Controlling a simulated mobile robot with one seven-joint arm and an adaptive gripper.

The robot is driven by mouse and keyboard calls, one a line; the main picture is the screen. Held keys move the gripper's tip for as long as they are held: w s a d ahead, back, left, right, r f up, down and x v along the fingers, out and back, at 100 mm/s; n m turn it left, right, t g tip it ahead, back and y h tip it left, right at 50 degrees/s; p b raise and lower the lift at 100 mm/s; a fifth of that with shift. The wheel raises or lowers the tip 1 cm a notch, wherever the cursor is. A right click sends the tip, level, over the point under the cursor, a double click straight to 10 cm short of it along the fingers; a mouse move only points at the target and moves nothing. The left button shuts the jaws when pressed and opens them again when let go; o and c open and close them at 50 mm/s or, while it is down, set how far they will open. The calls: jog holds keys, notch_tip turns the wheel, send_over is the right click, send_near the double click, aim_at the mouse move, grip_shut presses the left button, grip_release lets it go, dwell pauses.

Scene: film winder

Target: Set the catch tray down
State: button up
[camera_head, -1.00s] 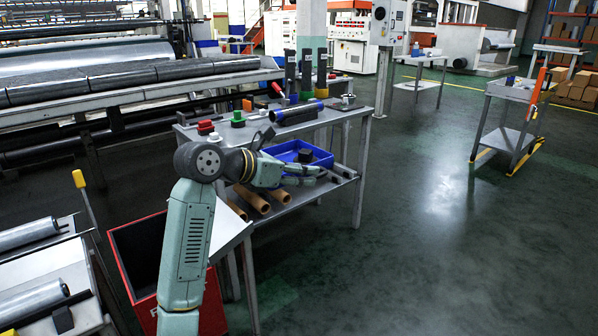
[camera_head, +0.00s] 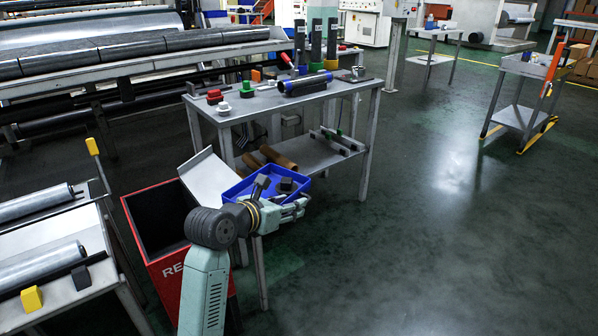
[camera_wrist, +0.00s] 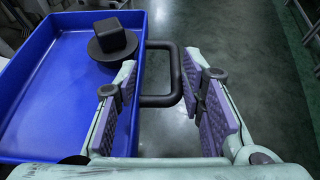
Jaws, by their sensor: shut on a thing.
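The blue catch tray (camera_head: 232,192) is in front of the workbench in the head view, at about the height of its lower shelf. In the wrist view the tray (camera_wrist: 45,95) fills the left side. A black round-based part with a block on top (camera_wrist: 112,42) lies inside it. The tray's black handle (camera_wrist: 160,100) sticks out on its right side, between the purple-padded fingers of my gripper (camera_wrist: 165,115). My gripper (camera_head: 297,208) is shut on the handle. Whether anything supports the tray from below cannot be told.
The workbench (camera_head: 270,100) stands behind the tray, with cardboard tubes (camera_head: 272,158) and dark bars on its lower shelf. A small light-grey table (camera_head: 208,180) and a red bin (camera_head: 165,240) stand to the left. The floor (camera_head: 430,230) at right is clear.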

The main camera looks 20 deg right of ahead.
jog(key=s+a+f+n+t+y, duration=0.1)
jog(key=a+f+n+y, duration=0.2)
jog(key=f, duration=1.2)
jog(key=s+a+f+n+t+y, duration=0.2)
jog(key=a+f+n+y, duration=0.2)
jog(key=a+f, duration=0.4)
jog(key=s+a+f+n+t+y, duration=0.1)
jog(key=a+f, duration=0.5)
jog(key=f, duration=1.5)
jog(key=n+t+y, duration=0.1)
jog(key=n+y, duration=0.1)
jog(key=shift+s+a+f+n+y, duration=0.2)
jog(key=shift+s+f+n+y, duration=0.1)
jog(key=shift+s+f+y, duration=0.1)
jog(key=shift+d, duration=0.15)
